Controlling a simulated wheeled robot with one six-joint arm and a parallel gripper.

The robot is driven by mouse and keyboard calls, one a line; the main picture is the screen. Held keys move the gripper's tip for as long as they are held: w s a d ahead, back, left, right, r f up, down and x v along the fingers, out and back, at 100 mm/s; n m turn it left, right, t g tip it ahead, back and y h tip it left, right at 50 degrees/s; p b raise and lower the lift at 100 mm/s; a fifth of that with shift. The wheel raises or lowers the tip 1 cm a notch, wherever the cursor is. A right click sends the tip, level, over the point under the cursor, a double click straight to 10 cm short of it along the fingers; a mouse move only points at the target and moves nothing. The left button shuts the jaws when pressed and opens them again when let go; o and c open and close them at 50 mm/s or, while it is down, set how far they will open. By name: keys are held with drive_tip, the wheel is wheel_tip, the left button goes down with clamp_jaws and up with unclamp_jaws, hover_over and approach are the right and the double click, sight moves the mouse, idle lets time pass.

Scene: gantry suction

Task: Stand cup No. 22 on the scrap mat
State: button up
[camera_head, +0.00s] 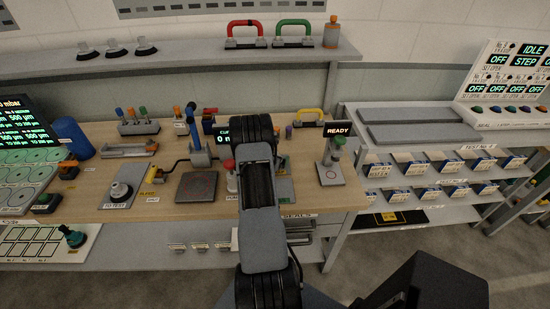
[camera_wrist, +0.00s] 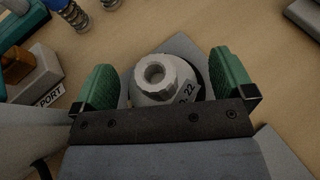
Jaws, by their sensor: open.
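Cup No. 22 (camera_wrist: 158,98) is a pale grey, rounded cup with a hexagonal hollow top and a label ending in "22". In the wrist view it sits between the two green fingers of my gripper (camera_wrist: 165,76). The fingers are open, with a gap on each side of the cup. Its lower part is hidden by the gripper's dark bar. A grey plate (camera_wrist: 183,45) shows around the cup. In the head view my arm hides the cup and the fingers.
In the wrist view a block labelled "PORT" (camera_wrist: 32,78) and metal springs (camera_wrist: 70,14) are near the left finger. In the head view a green-topped stand (camera_head: 332,166) is right of my arm.

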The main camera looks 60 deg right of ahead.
drive_tip(key=shift+r, duration=0.1)
drive_tip(key=b+v, duration=0.2)
drive_tip(key=v, duration=1)
idle(0.4)
